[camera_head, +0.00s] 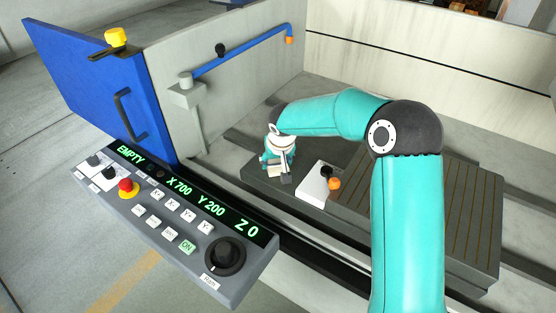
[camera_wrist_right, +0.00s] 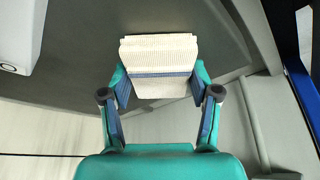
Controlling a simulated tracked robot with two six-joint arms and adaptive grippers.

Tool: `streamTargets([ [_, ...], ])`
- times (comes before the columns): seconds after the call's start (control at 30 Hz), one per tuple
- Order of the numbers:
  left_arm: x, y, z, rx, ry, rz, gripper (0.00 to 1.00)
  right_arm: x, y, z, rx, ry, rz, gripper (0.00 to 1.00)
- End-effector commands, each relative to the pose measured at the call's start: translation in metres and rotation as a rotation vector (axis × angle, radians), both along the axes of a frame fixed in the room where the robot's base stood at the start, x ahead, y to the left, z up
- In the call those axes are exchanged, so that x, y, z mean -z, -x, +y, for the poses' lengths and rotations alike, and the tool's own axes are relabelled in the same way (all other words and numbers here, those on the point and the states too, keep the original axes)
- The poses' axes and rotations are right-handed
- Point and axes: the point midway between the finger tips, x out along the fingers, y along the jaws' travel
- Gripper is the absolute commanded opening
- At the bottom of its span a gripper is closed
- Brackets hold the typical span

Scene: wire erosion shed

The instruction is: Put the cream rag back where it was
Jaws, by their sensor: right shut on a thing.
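The cream rag (camera_wrist_right: 158,52) is a folded cloth with ribbed texture and a blue stripe. In the right wrist view it sits between the two fingers of my right gripper (camera_wrist_right: 160,86), which is shut on it. In the head view my right gripper (camera_head: 280,168) is low over the near left end of the dark machine table (camera_head: 340,208). The rag is small there and partly hidden by the gripper. I cannot tell whether it touches the table. My left gripper is not in view.
A white block (camera_head: 314,186) with a black knob and orange cap stands just right of the gripper. A control panel (camera_head: 235,218) is in front. The open blue door (camera_head: 85,75) and a blue pipe (camera_head: 240,52) are at the left and back. The slatted right part of the table is clear.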

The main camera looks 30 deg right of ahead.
Motion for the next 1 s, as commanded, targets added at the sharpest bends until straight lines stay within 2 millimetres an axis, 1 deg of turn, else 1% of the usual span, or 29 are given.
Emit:
streamTargets([
  [0.1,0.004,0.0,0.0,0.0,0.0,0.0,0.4,0.003,0.0,0.0,0.0,0.0,0.0,0.29],
  [0.13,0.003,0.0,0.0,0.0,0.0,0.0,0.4,0.002,0.0,0.0,0.0,0.0,0.0,0.65],
  [0.27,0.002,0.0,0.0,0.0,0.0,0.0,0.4,0.001,0.0,0.0,0.001,0.0,0.0,0.86],
  [0.57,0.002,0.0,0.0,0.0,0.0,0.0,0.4,0.001,0.0,-0.001,0.001,0.0,0.0,0.86],
  [0.67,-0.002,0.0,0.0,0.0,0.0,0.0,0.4,-0.002,0.0,-0.001,0.001,0.001,0.0,0.86],
  [0.73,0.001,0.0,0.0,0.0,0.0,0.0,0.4,-0.006,0.002,0.0,0.001,0.0,-0.002,0.86],
  [0.87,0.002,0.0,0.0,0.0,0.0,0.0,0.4,-0.023,0.008,0.002,0.001,0.001,-0.004,0.86],
  [1.0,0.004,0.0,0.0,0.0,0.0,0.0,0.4,-0.049,0.018,0.007,0.001,0.0,-0.005,0.86],
])
